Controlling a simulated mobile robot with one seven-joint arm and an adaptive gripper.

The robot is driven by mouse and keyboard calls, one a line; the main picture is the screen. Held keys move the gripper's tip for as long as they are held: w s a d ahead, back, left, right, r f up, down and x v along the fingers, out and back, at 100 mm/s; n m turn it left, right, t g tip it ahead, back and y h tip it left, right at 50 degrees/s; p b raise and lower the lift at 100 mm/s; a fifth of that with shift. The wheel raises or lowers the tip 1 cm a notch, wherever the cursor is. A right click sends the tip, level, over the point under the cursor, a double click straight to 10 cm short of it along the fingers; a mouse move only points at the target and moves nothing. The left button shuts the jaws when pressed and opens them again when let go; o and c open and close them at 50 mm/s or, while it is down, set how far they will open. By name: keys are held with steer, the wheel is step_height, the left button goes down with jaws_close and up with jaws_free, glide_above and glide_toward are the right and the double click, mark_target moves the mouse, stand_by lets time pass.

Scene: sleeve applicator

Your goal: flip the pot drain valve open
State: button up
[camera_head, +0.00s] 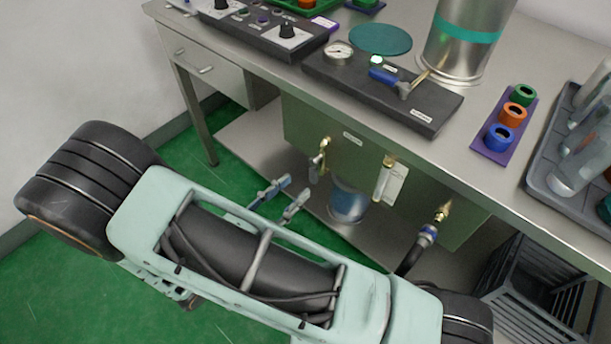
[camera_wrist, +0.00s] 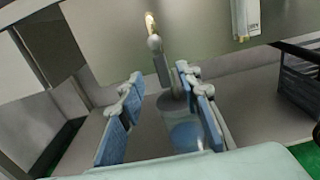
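A brass valve (camera_head: 322,160) is on the olive panel under the bench. It also shows at the top of the wrist view (camera_wrist: 150,22). A pale grey part (camera_wrist: 158,62) hangs below it, probably its lever, lying ahead of and between my fingertips in the picture. My gripper (camera_head: 295,188), also in the wrist view (camera_wrist: 160,76), is open, its blue-padded fingers wide apart with nothing held. In the head view it is left of and below the valve, apart from it. Whether the fingers overlap the lever in depth is unclear.
A clear container with blue liquid (camera_head: 348,203) stands below the valve on the lower shelf (camera_head: 240,140). A sight tube (camera_head: 382,180) and another brass valve (camera_head: 443,212) with a hose are to the right. A blue-lever console (camera_head: 330,75) and colored rings (camera_head: 516,115) stand on the bench.

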steer(key=shift+v, duration=2.2)
